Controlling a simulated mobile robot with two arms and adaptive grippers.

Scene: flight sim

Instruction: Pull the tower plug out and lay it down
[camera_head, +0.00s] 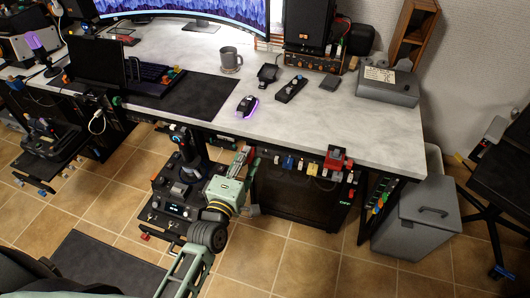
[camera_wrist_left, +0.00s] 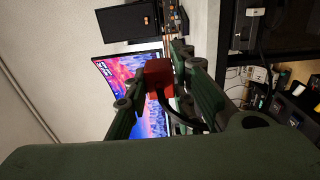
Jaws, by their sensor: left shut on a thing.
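My left gripper (camera_head: 243,158) is in front of the desk's front edge, in the middle of the head view. In the left wrist view its two fingers (camera_wrist_left: 158,82) are shut on a red plug (camera_wrist_left: 158,72). A black cable (camera_wrist_left: 176,119) runs from the plug between the fingers. I cannot make out the plug at the gripper in the head view. A dark tower (camera_head: 295,203) stands under the desk, to the right of the gripper. The wrist view does not show clearly whether the plug touches anything beyond the fingers. My right gripper is not in view.
The grey desk (camera_head: 340,115) carries a mug (camera_head: 230,59), a mouse (camera_head: 247,105) and a keyboard. A red box (camera_head: 336,158) and small coloured parts line its front edge. A joystick console (camera_head: 170,207) stands left of my gripper. A grey bin (camera_head: 420,215) stands right.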

